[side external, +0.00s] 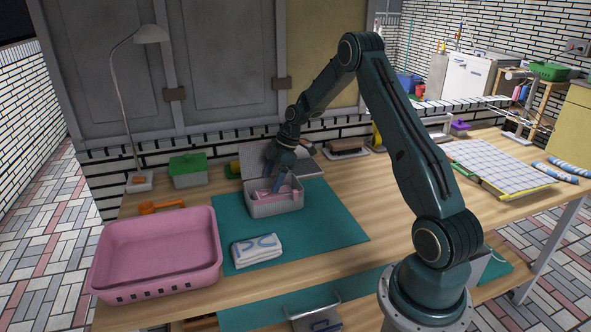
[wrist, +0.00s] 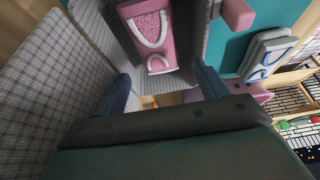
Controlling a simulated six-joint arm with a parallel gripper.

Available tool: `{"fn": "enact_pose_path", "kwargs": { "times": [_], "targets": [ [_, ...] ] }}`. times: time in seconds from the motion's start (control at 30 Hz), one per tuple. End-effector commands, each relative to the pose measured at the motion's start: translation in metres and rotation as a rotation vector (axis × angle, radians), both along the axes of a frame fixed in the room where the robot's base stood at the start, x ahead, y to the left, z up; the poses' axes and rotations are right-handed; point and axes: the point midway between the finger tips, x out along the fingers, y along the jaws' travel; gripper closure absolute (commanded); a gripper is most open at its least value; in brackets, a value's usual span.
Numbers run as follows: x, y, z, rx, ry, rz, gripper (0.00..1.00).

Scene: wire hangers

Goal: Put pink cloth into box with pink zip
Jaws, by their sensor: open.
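The grey checked box (side external: 275,209) stands on the teal mat, with its lid (side external: 258,151) open and leaning back. A pink zip cannot be clearly made out. The pink cloth (side external: 292,191), folded with a white loop pattern, lies inside the box; it also shows in the wrist view (wrist: 152,28). My gripper (side external: 277,188) points down over the box opening. In the wrist view my gripper (wrist: 163,75) has its two fingers spread wide, with nothing between them. The cloth appears beyond the fingertips, apart from them. The box's lid (wrist: 50,75) fills the left of the wrist view.
A folded white cloth with blue marks (side external: 257,249) lies on the mat in front of the box. A pink basket (side external: 155,278) stands at left. A green-lidded container (side external: 188,172) and a lamp (side external: 128,95) stand behind. The mat's right side is clear.

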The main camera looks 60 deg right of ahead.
Motion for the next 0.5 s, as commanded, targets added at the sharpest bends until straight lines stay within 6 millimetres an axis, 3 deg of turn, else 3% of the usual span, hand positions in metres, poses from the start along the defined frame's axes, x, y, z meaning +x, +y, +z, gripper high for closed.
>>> {"fn": "enact_pose_path", "kwargs": {
  "times": [0.5],
  "targets": [
    [-0.022,-0.024,0.077,-0.002,-0.002,-0.002,0.28]
  ]
}}
